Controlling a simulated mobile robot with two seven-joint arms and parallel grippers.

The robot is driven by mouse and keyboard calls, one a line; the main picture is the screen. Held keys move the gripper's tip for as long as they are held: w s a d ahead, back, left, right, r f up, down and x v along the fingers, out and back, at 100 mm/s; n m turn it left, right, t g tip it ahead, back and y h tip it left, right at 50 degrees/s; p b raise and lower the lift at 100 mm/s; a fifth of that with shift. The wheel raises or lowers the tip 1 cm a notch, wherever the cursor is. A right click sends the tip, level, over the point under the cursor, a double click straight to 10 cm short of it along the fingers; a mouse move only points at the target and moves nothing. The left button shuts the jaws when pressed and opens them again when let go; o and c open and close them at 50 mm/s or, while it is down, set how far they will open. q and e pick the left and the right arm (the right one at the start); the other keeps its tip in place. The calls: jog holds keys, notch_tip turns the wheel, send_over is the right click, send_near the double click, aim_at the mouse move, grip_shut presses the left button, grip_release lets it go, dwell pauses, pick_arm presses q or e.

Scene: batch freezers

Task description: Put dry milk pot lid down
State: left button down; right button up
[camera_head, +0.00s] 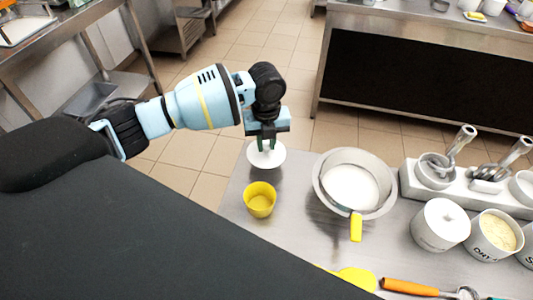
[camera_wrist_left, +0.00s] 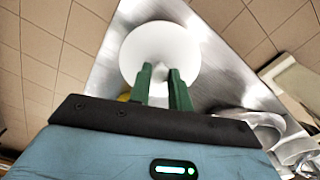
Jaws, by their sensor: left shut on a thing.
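The round white lid (camera_head: 274,158) is at the far left corner of the steel table (camera_head: 238,190). My left gripper (camera_head: 267,147) comes down from above and is shut on the lid's middle. In the left wrist view the green fingertips (camera_wrist_left: 160,72) meet at the centre of the white lid (camera_wrist_left: 160,40). I cannot tell whether the lid touches the table. An open white pot (camera_head: 490,240) with pale powder, its label partly readable as "DRY", stands at the right. My right gripper is not in view.
A yellow cup (camera_head: 260,203) stands just in front of the lid. A steel bowl (camera_head: 325,185) of white contents with a yellow-handled tool is to its right. A lidded white pot (camera_head: 432,238), a utensil holder (camera_head: 462,184) and an orange-handled whisk (camera_head: 410,287) fill the right side.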

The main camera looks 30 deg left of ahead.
aim_at(266, 146)
pick_arm(q)
notch_tip(266, 146, down, 4)
jog(key=shift+f, duration=0.5)
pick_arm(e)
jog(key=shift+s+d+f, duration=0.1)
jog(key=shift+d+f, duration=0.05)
pick_arm(q)
jog(key=shift+f, duration=0.15)
jog(key=c, duration=1.3)
grip_release()
jog(key=shift+r, duration=0.25)
notch_tip(266, 146, up, 12)
jog(key=shift+f, duration=0.1)
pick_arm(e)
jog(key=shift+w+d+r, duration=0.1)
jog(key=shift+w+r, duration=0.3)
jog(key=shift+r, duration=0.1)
